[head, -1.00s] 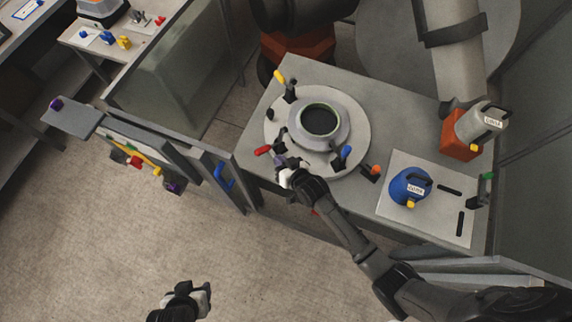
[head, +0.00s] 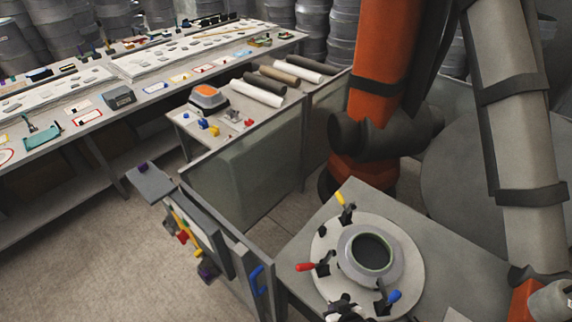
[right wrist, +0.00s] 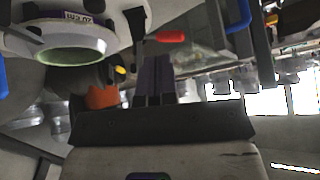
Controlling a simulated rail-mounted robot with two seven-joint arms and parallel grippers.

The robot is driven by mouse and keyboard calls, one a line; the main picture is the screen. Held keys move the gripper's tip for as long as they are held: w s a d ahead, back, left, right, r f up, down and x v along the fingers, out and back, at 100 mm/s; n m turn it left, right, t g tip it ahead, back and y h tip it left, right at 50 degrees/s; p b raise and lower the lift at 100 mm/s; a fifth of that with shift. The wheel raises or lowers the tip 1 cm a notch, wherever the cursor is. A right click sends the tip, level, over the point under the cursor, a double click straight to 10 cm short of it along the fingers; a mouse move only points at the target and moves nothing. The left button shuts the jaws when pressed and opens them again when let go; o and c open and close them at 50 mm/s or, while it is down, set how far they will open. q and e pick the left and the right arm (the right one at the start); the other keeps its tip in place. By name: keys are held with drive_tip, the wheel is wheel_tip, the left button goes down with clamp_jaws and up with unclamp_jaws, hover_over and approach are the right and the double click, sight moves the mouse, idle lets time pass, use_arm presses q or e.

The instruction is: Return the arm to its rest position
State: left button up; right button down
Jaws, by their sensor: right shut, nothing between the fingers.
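My right gripper (head: 345,308) is partly in view at the bottom edge of the head view, by the near side of the round mould (head: 373,251). In the right wrist view its purple fingers (right wrist: 153,80) are together, with nothing between them. The mould ring (right wrist: 72,45) and a red clamp handle (right wrist: 170,37) appear beyond the fingers in that view. I cannot tell whether the gripper touches the fixture. My left gripper is out of view.
The grey table holds the round fixture plate (head: 408,285) with red (head: 305,267), yellow (head: 340,197) and blue (head: 394,296) clamp handles. A large orange robot (head: 385,50) stands behind. A gate with a blue handle (head: 257,280) is left of the table. Floor at lower left is clear.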

drive_tip(key=s+d+r+m+g+h+p, duration=0.1)
drive_tip(key=s+d+r+p, duration=0.25)
drive_tip(key=s+r, duration=0.35)
drive_tip(key=s+d+r+g+h+p, duration=0.15)
drive_tip(key=s+d+r, duration=0.25)
drive_tip(key=s+r, duration=0.4)
use_arm(q)
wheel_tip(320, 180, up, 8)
drive_tip(key=p, duration=0.3)
use_arm(e)
drive_tip(key=s+f+g, duration=0.1)
drive_tip(key=s, duration=0.5)
drive_tip(key=shift+s+d+f, duration=0.25)
drive_tip(key=shift+d+f, duration=0.05)
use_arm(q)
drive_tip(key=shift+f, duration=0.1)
